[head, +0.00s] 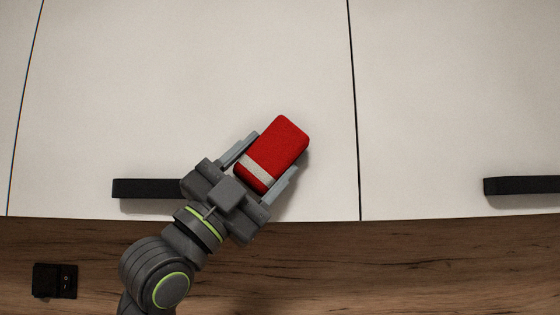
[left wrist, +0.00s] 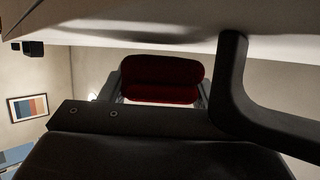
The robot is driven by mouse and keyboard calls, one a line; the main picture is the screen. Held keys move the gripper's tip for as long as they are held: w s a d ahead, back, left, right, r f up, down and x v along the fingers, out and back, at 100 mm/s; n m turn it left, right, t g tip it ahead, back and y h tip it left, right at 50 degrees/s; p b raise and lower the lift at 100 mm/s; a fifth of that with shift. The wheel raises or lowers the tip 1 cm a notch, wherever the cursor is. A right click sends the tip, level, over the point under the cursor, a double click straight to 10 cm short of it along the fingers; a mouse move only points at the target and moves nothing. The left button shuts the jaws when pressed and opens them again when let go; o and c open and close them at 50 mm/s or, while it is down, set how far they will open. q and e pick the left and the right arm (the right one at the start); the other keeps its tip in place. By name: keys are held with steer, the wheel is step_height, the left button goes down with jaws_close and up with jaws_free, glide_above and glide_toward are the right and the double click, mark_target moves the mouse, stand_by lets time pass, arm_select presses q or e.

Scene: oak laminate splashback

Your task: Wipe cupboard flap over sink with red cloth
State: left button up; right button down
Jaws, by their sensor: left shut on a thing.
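The red cloth (head: 277,147) is a thick folded pad with a pale band. My left gripper (head: 264,163) is shut on it, one finger on each side, and holds it tilted up to the right. The cloth lies at the white cupboard flap (head: 150,90), over its lower right part; whether it touches is hard to tell. In the left wrist view the dark red cloth (left wrist: 160,79) sits between the fingers, just under the pale flap surface (left wrist: 140,30). My right gripper is not in view.
A black bar handle (head: 145,188) on the flap is partly hidden behind my left gripper. A second flap (head: 450,90) with its own black handle (head: 520,185) is at right. Below is the wood splashback (head: 400,265) with a black socket (head: 55,281).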

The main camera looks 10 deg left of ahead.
arm_select(q)
steer(key=shift+w+a+f+t+y, duration=0.1)
steer(key=shift+w+f+t+y, duration=0.1)
steer(key=shift+w+t+y, duration=0.15)
steer(key=shift+s+f, duration=0.15)
steer(key=shift+s, duration=0.3)
steer(key=shift+s+a+f+n, duration=0.15)
steer(key=shift+s+a+n, duration=0.15)
steer(key=shift+s, duration=0.1)
steer(key=shift+s+b, duration=0.3)
steer(key=shift+s, duration=0.1)
steer(key=s, duration=0.1)
steer(key=s+d, duration=0.1)
steer(key=shift+s+d+r, duration=0.15)
steer(key=shift+s+r, duration=0.05)
steer(key=shift+s, duration=0.2)
steer(key=shift+w, duration=0.1)
steer(key=shift+a, duration=0.2)
